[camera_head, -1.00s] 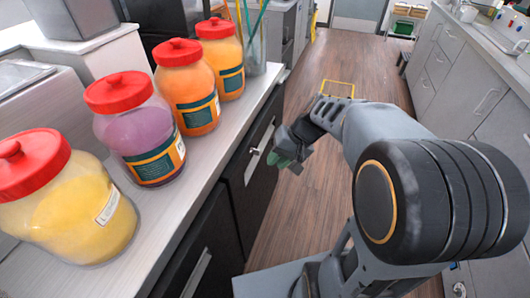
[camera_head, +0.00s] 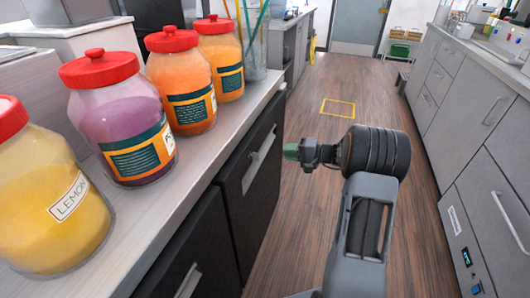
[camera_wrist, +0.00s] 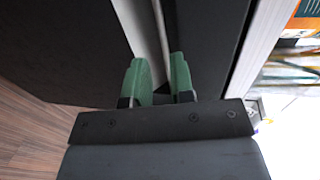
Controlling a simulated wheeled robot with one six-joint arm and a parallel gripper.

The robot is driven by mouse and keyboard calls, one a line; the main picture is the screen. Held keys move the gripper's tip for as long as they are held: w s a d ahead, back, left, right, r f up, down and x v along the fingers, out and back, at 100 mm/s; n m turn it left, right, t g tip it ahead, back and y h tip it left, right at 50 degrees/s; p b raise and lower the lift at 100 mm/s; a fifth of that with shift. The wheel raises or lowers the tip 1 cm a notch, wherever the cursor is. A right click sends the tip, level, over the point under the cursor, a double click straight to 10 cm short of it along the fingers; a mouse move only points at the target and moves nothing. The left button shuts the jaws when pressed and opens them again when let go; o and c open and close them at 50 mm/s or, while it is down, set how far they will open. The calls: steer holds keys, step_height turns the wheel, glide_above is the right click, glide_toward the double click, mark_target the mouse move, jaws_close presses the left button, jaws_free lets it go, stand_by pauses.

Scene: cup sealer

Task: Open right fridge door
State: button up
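The under-counter fridge has dark doors on the left. The right fridge door (camera_head: 250,190) is closed and carries a pale bar handle (camera_head: 259,158). My gripper (camera_head: 291,152), with green fingertips, is just right of this door, at about handle height. In the wrist view my gripper (camera_wrist: 158,80) has its two green fingers apart, with a gap between them. A pale handle bar (camera_wrist: 140,28) runs down toward that gap. I cannot tell whether the fingers touch it or reach around it.
The left fridge door (camera_head: 190,255) is also closed. Jars with red lids, including a yellow lemon jar (camera_head: 50,215) and a purple jar (camera_head: 122,125), stand on the counter (camera_head: 190,180) above. The wooden floor (camera_head: 310,220) is free. Grey cabinets (camera_head: 470,100) line the right side.

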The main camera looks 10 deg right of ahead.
mark_target(264, 151)
steer(key=x, duration=0.9)
steer(key=shift+w+a, duration=0.15)
steer(key=shift+a, duration=0.2)
steer(key=shift+c, duration=0.4)
jaws_close()
steer(key=shift+d, duration=0.1)
